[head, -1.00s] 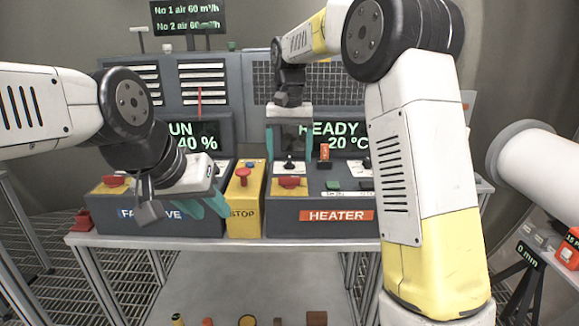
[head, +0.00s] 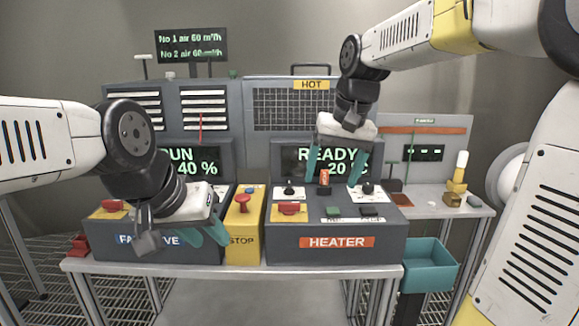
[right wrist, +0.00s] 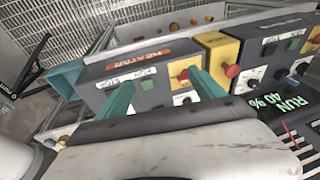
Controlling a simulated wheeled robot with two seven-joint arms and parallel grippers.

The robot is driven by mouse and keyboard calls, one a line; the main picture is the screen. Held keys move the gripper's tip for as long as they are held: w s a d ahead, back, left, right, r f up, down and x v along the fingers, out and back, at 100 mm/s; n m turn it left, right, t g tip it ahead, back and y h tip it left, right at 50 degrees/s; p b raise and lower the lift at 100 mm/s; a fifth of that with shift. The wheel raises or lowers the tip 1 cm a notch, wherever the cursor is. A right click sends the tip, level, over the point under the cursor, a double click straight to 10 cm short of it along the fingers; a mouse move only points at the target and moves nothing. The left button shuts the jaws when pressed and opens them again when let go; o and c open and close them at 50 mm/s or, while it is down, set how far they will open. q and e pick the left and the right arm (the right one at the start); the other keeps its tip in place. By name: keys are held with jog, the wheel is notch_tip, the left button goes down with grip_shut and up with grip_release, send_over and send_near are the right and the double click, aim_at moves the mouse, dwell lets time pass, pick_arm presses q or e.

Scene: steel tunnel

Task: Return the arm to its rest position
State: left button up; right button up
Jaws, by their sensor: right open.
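My right gripper (head: 337,165) is open and empty, with its two teal fingers apart in front of the heater's READY 20 display. In the right wrist view its fingers (right wrist: 160,92) spread before the heater box, with nothing between them. My left gripper (head: 205,236) hangs low at the left, in front of the fan drive box (head: 150,225). Its teal fingers show beside the box front, and part of it is hidden by its own wrist. The heater box (head: 360,242) carries a red knob (head: 289,208), black switches and green and black buttons.
A yellow stop box (head: 243,225) with a red button stands between the two control boxes. A teal bin (head: 428,265) hangs at the bench's right end. A side table (head: 440,208) behind it holds small brass pieces. A grey mesh panel marked HOT (head: 290,108) stands behind the heater.

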jog(key=s+d+f+t, duration=0.1)
jog(key=s+d+f, duration=0.1)
jog(key=s, duration=0.5)
jog(key=s+d+f+t, duration=0.2)
jog(key=s+d+f, duration=0.1)
jog(key=s, duration=0.5)
jog(key=shift+s+t, duration=0.3)
